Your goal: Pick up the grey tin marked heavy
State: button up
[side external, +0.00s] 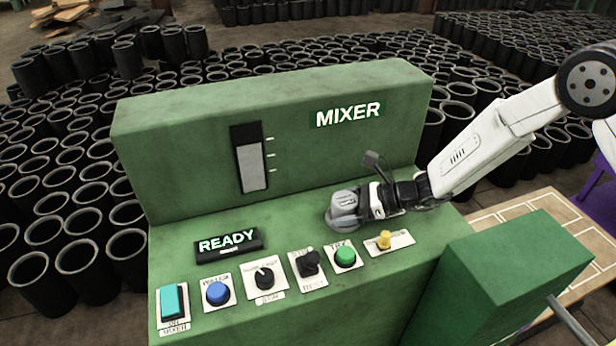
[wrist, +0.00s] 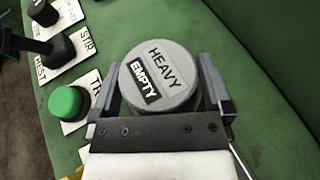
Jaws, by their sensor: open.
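The grey tin (wrist: 183,95) is a short round can with a flat top in the wrist view. Its top carries a grey label reading HEAVY and a black label reading EMPTY. My gripper (wrist: 161,85) is open, with one finger on each side of the tin. A gap to either finger is too small to tell. In the side view the tin (side external: 343,201) sits on the green mixer's ledge, and my gripper (side external: 362,203) reaches it from the right, partly hiding it.
The green mixer panel (side external: 140,160) rises behind the tin. In front are a yellow knob (side external: 384,240), a green button (side external: 345,257), a black lever (side external: 307,262), a dial (side external: 265,277), a blue button (side external: 217,293) and a teal switch (side external: 173,301). A green block (side external: 520,255) stands right.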

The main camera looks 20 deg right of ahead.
aim_at(335, 198)
jog(key=c, duration=1.3)
jog(key=shift+o, duration=0.2)
jog(key=shift+r, duration=0.2)
jog(key=shift+r, duration=1.35)
jog(key=s+d+r, duration=0.5)
jog(key=s+r, duration=0.5)
jog(key=s, duration=0.3)
